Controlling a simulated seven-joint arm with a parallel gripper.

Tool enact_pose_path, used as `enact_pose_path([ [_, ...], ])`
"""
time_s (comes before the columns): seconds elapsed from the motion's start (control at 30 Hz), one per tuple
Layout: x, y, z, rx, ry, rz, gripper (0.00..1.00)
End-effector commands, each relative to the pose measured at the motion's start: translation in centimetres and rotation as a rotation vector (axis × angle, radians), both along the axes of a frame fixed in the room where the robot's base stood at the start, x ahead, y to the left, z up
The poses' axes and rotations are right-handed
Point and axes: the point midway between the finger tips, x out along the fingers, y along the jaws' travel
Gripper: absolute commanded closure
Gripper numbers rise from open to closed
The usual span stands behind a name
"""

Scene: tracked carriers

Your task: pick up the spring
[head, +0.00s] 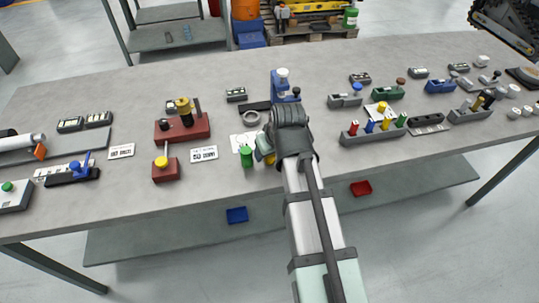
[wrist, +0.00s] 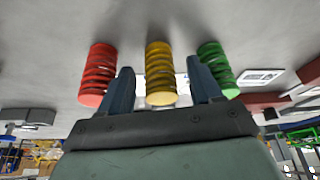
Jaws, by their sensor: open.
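Three coil springs stand in a row in the wrist view: a red spring (wrist: 98,75) at left, a yellow spring (wrist: 160,73) in the middle and a green spring (wrist: 217,69) at right. My gripper (wrist: 160,78) is open, with the yellow spring showing between its two fingers and the red and green springs outside them. I cannot tell whether the fingers touch any spring. In the head view, the green spring (head: 246,157) stands left of my gripper. The yellow spring (head: 270,161) is mostly hidden by it, and the red one is hidden.
The grey table (head: 335,150) holds several fixtures. A dark red block (head: 182,129) with black and yellow parts is to the left. A grey block with coloured pegs (head: 373,132) is to the right. A blue fixture (head: 285,87) stands behind my gripper.

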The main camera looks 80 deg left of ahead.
Motion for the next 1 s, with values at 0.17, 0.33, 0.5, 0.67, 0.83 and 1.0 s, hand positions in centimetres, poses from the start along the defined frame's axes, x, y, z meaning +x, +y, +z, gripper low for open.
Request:
enact_pose_path([
  [0.17, 0.00, -0.01, 0.03, 0.000, 0.000, 0.000, 0.42],
  [0.33, 0.01, -0.02, 0.03, 0.000, 0.000, 0.000, 0.58],
  [0.5, 0.00, -0.04, 0.04, 0.000, 0.000, 0.000, 0.74],
  [0.67, 0.01, -0.04, 0.04, 0.000, 0.000, 0.000, 0.89],
  [0.83, 0.00, -0.03, 0.05, 0.000, 0.000, 0.000, 0.94],
  [1.0, 0.00, -0.01, 0.29, 0.000, 0.000, 0.000, 0.94],
])
